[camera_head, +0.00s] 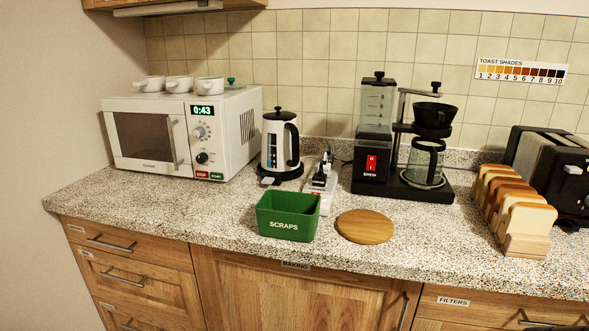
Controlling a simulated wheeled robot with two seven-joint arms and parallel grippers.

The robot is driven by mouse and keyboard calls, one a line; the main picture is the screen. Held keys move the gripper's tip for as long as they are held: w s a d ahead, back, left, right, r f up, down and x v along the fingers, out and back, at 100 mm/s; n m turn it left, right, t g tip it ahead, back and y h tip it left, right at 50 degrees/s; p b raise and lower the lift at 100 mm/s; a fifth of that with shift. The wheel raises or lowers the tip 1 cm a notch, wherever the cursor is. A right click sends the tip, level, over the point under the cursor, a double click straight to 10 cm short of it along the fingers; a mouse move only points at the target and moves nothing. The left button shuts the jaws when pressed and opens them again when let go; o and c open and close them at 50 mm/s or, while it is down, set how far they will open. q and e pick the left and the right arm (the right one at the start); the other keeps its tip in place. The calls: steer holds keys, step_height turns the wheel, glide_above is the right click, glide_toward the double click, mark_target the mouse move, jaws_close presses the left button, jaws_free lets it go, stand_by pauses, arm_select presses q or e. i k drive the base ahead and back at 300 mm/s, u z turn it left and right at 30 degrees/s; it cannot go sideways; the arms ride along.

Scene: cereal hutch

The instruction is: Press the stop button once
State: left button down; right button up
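The white microwave (248,125) stands at the left end of the counter with its door shut. Its display (202,110) reads 0:43. The red stop button (202,174) is at the bottom of the control panel, with a green button (217,176) just to its right. Two dials sit above the buttons. Neither of my grippers is in view.
Several white cups (180,84) stand on the microwave. To its right are a kettle (281,145), a power strip (322,185), a green scraps bin (288,216), a round wooden board (364,226), a coffee maker (371,165), a bread rack (525,246) and a toaster (550,165). Counter before the microwave is clear.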

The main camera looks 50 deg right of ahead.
mark_target(199, 174)
steer(key=z, duration=0.8)
